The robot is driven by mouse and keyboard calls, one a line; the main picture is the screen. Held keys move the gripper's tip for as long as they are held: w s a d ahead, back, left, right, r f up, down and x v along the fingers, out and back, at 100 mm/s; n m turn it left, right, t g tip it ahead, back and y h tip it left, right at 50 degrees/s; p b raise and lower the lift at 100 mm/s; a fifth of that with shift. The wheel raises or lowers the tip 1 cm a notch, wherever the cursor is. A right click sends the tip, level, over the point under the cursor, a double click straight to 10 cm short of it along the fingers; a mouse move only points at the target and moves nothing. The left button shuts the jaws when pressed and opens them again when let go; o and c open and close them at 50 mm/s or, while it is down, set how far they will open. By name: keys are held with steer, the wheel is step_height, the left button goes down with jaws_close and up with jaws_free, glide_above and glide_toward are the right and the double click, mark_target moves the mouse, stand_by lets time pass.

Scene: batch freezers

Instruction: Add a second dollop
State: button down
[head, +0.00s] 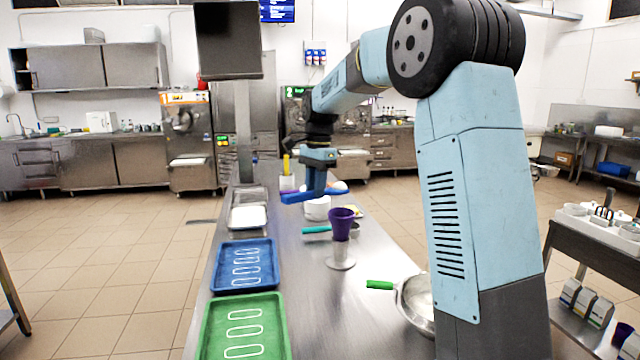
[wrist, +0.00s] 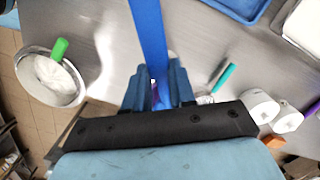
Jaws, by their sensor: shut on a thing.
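My gripper (head: 318,172) is shut on a blue tool (head: 312,194), perhaps a spatula, held above the steel counter. In the wrist view the blue tool (wrist: 150,40) runs up from between the fingers (wrist: 160,85). A purple cup (head: 342,222) stands upright in a pale holder (head: 341,255), nearer the head camera than my gripper. A steel bowl (head: 418,305) with a green-handled tool (head: 380,285) is partly hidden behind my arm. The wrist view shows white contents in this bowl (wrist: 68,85). Whether the cup or the blue tool carries any of it cannot be seen.
A blue tray (head: 245,266) and a green tray (head: 243,325) lie along the counter's left edge. White tubs (head: 317,208) and a teal-handled tool (head: 316,230) are near the cup. A dark screen on a post (head: 242,120) rises behind the trays.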

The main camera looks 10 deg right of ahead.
steer(key=shift+w+d, duration=0.15)
steer(key=shift+d, duration=0.3)
steer(key=shift+f, duration=0.1)
steer(key=shift+f, duration=1.15)
steer(key=shift+s+d+t+y, duration=0.25)
steer(key=shift+s+t+y, duration=0.15)
steer(key=shift+t, duration=0.3)
steer(key=shift+s+d+f+n+t+y, duration=0.2)
steer(key=shift+s+f+t+y, duration=0.25)
steer(key=shift+t+y, duration=1.2)
steer(key=shift+s+d+f+n+t+y, duration=0.1)
steer(key=shift+s+d+f+t+y, duration=0.3)
steer(key=shift+t+y, duration=1.25)
steer(key=shift+s+d+f+n+t+y, duration=0.2)
steer(key=shift+f+t+y, duration=0.45)
steer(key=shift+t, duration=1.95)
steer(key=shift+a+r, duration=0.1)
